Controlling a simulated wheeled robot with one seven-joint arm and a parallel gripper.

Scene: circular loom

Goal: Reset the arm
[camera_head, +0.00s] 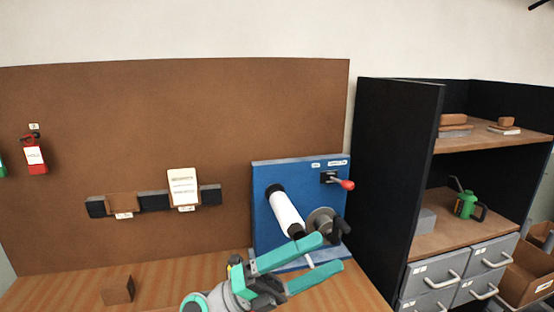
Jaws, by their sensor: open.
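My gripper (318,258) is at the lower middle of the head view, with its two teal fingers spread and pointing right. Nothing shows between the fingers except part of the blue machine's base behind them. The gripper is in front of the blue machine panel (268,212), which stands at the back of the wooden table. The panel bears a white roll (286,212), a grey disc with a black handle (322,222) and a red-knobbed lever (346,184). I cannot tell whether the fingers touch the machine.
A brown block (117,291) lies on the table (62,290) at left. A brown board (150,120) rises behind, holding a rail with a white card (183,187) and a red tagged item (35,157). A black shelf unit (396,150) with a green can (466,205) and grey drawers (432,273) stands right.

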